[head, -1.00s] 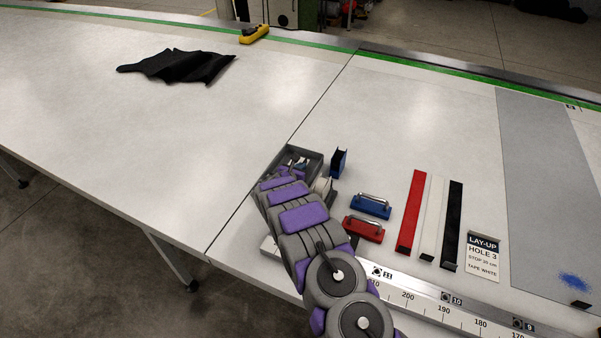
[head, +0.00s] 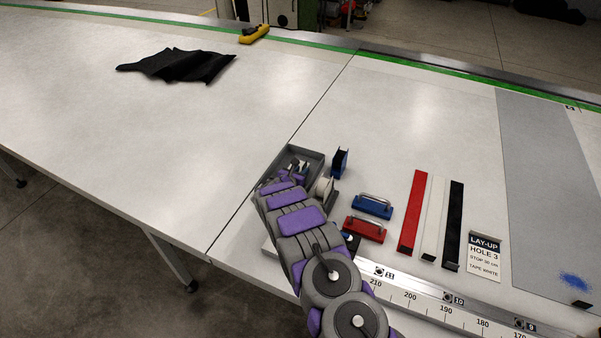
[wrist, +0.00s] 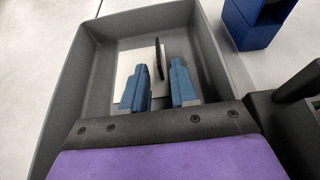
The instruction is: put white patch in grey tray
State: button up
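The grey tray (head: 318,156) sits on the table by the seam, and its walls (wrist: 205,45) fill much of the wrist view. The white patch (wrist: 126,64) lies inside the tray, apparently on its floor, partly hidden by my fingers. A thin black upright piece (wrist: 159,60) shows over the patch; I cannot tell if it is attached. My gripper (wrist: 160,88) is down inside or just over the tray. Its two blue fingers are apart with a gap between them, and nothing is visibly pinched. In the head view my arm covers the tray's near side.
A blue holder (head: 340,162) and a white tape roll (head: 324,188) stand close right of the tray. Blue (head: 373,206) and red (head: 365,228) handled blocks lie farther right, then red, white and black strips. The table left is clear up to a black cloth (head: 180,66).

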jog(key=shift+s+a+r, duration=0.15)
jog(key=shift+s+r, duration=0.2)
jog(key=shift+s, duration=0.1)
jog(key=v, duration=1)
jog(key=shift+s+r, duration=0.1)
jog(key=shift+s, duration=0.3)
jog(key=shift+a, duration=0.1)
